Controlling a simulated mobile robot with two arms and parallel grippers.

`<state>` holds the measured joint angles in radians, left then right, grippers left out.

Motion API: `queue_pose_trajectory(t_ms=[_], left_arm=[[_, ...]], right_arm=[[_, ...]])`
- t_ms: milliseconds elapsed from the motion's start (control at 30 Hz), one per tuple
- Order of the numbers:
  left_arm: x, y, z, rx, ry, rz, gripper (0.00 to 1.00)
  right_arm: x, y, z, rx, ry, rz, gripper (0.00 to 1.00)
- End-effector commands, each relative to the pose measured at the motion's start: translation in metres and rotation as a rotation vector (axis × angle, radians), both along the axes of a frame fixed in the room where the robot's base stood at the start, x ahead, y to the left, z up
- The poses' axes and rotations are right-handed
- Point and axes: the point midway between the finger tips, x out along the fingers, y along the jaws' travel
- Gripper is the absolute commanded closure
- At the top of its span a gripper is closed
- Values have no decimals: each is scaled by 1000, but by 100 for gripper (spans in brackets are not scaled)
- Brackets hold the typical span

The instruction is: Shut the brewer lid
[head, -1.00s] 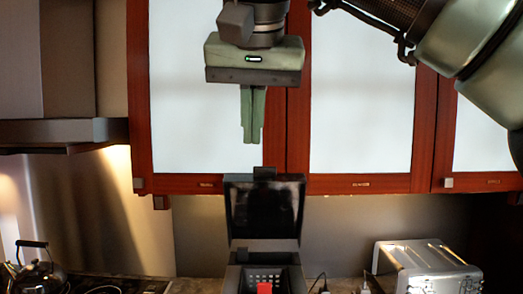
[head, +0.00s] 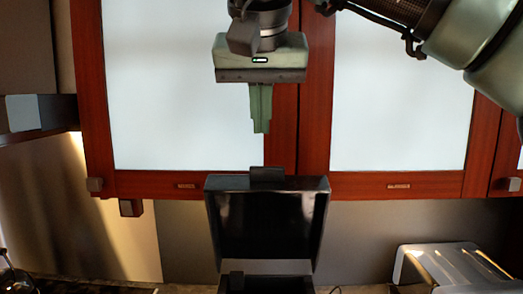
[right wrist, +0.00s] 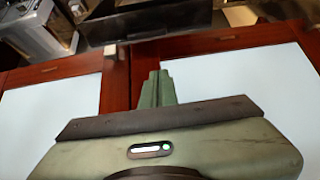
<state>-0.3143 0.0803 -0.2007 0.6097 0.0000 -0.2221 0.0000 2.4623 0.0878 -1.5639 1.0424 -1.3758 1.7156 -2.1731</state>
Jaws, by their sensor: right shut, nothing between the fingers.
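The brewer lid (head: 267,222) is black and stands open, upright above the brewer body (head: 265,283) in the head view. Only the top edge of the body shows at the bottom of the picture. A small tab (head: 267,175) sticks up at the lid's top edge. My right gripper (head: 260,128) is shut and empty, pointing down; in the picture its tips are a little above the lid's tab, apart from it. The gripper also shows in the right wrist view (right wrist: 158,76), with a dark box-like part of the brewer (right wrist: 150,30) beyond its fingers. My left gripper is not in view.
Red-framed cabinets with white panels (head: 185,85) fill the wall behind. A silver toaster (head: 450,265) stands at the lower right. A kettle (head: 12,278) is partly visible at the lower left, under a range hood (head: 40,112).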

Motion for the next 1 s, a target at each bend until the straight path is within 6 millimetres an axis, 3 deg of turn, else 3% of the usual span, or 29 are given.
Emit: queue_pose_trajectory(t_ms=[233,400,533,767,1000], left_arm=[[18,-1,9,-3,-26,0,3],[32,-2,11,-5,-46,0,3],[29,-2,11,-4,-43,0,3],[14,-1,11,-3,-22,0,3],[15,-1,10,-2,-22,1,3]], right_arm=[[31,-1,-42,-1,3,-1,100],[6,-1,-46,0,-2,1,100],[-3,-1,-50,0,-1,0,100],[-8,-1,-52,2,1,-3,100],[-8,-1,-52,3,-1,-2,100]])
